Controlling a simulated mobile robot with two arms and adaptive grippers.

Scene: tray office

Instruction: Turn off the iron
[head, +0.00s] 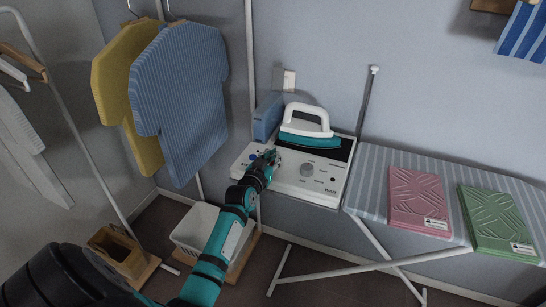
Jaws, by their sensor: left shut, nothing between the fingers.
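The iron (306,125), white with a teal base, sits on the dark rest at the back of a white control station (318,191). The station's front panel has a round grey knob (307,169) near its middle and small blue buttons (252,157) at its left. My left gripper (271,156) is shut and empty, over the left part of the panel, left of the knob and in front of the iron. Whether its fingertips touch the panel I cannot tell. The gripper hides part of the panel. My right gripper is not in view.
An ironing board (368,178) with a pink folded cloth (418,196) and a green one (492,218) stands at the right. Yellow (118,85) and blue (182,95) shirts hang at the left. A white basket (196,226) and a wooden box (118,248) stand below.

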